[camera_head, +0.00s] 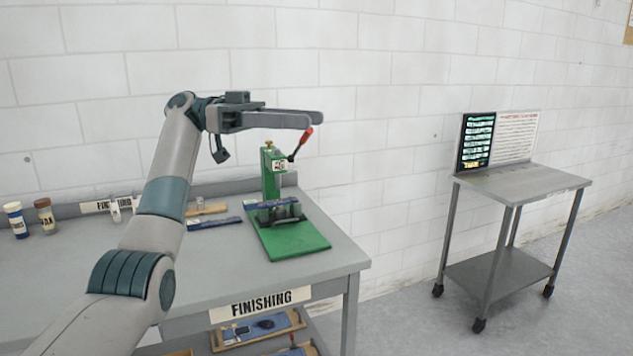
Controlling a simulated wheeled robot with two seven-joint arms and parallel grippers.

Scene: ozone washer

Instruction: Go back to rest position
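My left arm comes in from the lower left and rises over the bench. My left gripper (314,120) points right, level, in the air in front of the white brick wall. My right gripper is not in view.
The grey bench (345,250) carries the green press, a blue bar (214,223), a white-and-blue bottle (16,220) and a brown bottle (45,216). A lower shelf holds a tray (257,328). A metal cart (520,183) with a sign board stands at right. Floor between them is clear.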

